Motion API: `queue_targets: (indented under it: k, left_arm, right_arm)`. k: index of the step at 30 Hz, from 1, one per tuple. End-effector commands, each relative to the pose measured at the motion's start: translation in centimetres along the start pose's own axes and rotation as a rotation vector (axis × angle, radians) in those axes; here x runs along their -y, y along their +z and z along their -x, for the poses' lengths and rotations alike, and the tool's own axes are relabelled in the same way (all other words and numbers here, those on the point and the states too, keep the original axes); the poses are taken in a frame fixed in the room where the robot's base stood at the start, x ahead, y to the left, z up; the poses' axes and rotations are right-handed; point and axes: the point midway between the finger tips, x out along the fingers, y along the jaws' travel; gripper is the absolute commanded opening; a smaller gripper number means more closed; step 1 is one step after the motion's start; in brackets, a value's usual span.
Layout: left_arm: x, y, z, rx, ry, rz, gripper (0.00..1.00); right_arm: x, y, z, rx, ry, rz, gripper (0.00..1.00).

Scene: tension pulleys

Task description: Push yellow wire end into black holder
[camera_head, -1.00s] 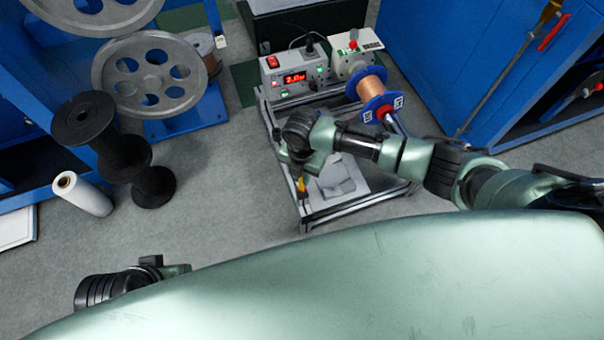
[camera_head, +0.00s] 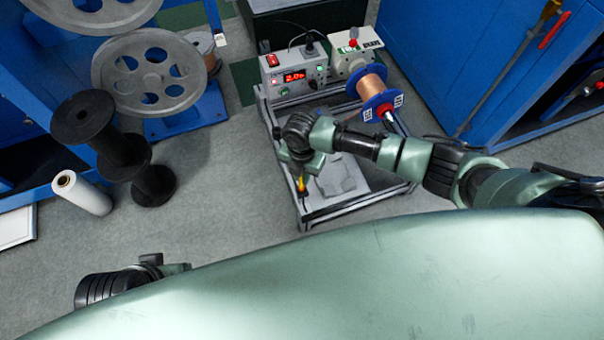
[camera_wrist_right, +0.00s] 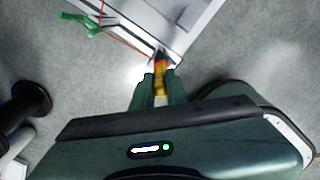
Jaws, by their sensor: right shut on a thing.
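The yellow wire end (camera_wrist_right: 159,82) shows between the fingers of my right gripper (camera_wrist_right: 160,82) in the right wrist view. The gripper is shut on it. The dark tip of the wire end points at a small black holder (camera_wrist_right: 161,55) at the frame corner; I cannot tell how deep it sits. In the head view the yellow wire end (camera_head: 301,184) shows just below my right gripper (camera_head: 302,172), over the near left corner of the frame. Of my left arm, only a wrist part shows at the lower left; its fingers are hidden.
The metal frame (camera_head: 345,204) carries a tension unit with a red display (camera_head: 294,77) and a copper wire spool (camera_head: 370,87). Black spools (camera_head: 153,185) and a white roll (camera_head: 82,194) stand left. A blue cabinet (camera_head: 440,65) stands right. A red wire (camera_wrist_right: 118,36) and green piece (camera_wrist_right: 78,22) lie near the frame.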

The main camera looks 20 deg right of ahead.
Motion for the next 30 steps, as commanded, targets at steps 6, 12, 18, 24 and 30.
queue_targets:
  k: [6,12,18,24,30]
  left_arm:
    - [-0.01,0.06,-0.19,0.0,0.0,0.0,0.36]
    - [-0.01,0.1,-0.31,0.0,0.0,0.0,0.36]
    - [-0.01,0.12,-0.37,0.0,0.0,0.0,0.36]
    - [-0.02,0.11,-0.37,0.0,0.0,0.0,0.36]
    - [-0.01,0.11,-0.37,0.0,0.0,0.0,0.36]
  right_arm:
    - [0.01,-0.04,-0.41,0.0,0.0,0.001,0.0]
    - [0.01,-0.05,-0.71,0.0,0.0,0.001,0.0]
    - [0.01,-0.04,-0.89,0.0,0.0,0.001,0.0]
    - [0.02,-0.04,-0.89,0.0,0.0,0.001,0.0]
    - [0.03,-0.05,-0.89,-0.001,-0.001,0.0,0.25]
